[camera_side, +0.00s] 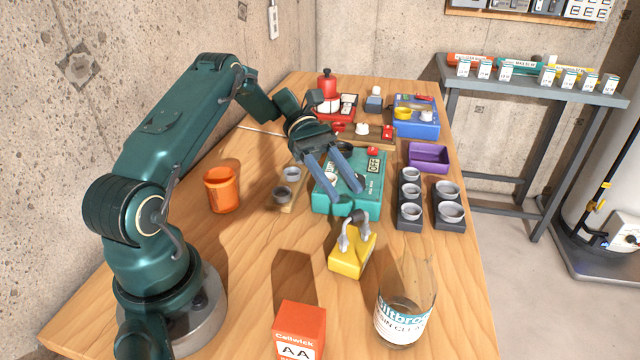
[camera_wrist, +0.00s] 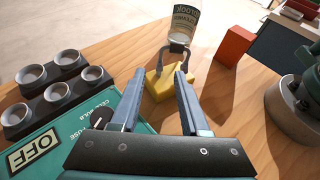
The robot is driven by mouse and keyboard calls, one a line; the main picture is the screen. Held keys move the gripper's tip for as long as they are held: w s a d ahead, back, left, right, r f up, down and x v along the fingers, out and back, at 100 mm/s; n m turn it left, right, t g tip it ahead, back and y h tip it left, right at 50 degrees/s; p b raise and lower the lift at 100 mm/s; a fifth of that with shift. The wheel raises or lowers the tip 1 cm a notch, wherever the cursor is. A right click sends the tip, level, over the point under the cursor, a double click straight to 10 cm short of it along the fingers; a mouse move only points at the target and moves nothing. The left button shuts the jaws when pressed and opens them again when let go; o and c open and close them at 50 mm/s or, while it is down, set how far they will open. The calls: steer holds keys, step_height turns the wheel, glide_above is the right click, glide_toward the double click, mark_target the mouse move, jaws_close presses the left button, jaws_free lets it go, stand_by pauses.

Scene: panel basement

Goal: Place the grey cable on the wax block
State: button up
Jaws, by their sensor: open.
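The yellow wax block (camera_side: 352,256) sits on the wooden table in front of the teal box; it also shows in the wrist view (camera_wrist: 160,86). A bent grey piece, which looks like the grey cable (camera_side: 346,233), arches over the top of the block with its ends pointing down. It also shows in the wrist view (camera_wrist: 177,47), at the block's far side. My gripper (camera_side: 337,196) is open and empty above the front of the teal box, a short way behind the block. In the wrist view, the fingertips (camera_wrist: 158,78) point towards the block, apart from the cable.
The teal box (camera_side: 328,201) with an OFF label lies beneath my gripper. Grey cup holders (camera_side: 410,224) stand to its right. A glass jar (camera_side: 406,305) and an orange box (camera_side: 300,332) stand at the front. An orange cup (camera_side: 222,190) is at left.

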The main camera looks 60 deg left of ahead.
steer(key=s+d+r+m+g+y, duration=0.1)
steer(key=s+d+r+m+y, duration=0.3)
steer(key=r+m+y, duration=0.35)
steer(key=s+d+r+m+t+y, duration=0.1)
steer(key=s+d+m+t+y, duration=0.2)
steer(key=s+m+t+y, duration=0.3)
steer(key=s+m, duration=0.4)
steer(key=s, duration=0.1)
steer(key=shift+t, duration=0.3)
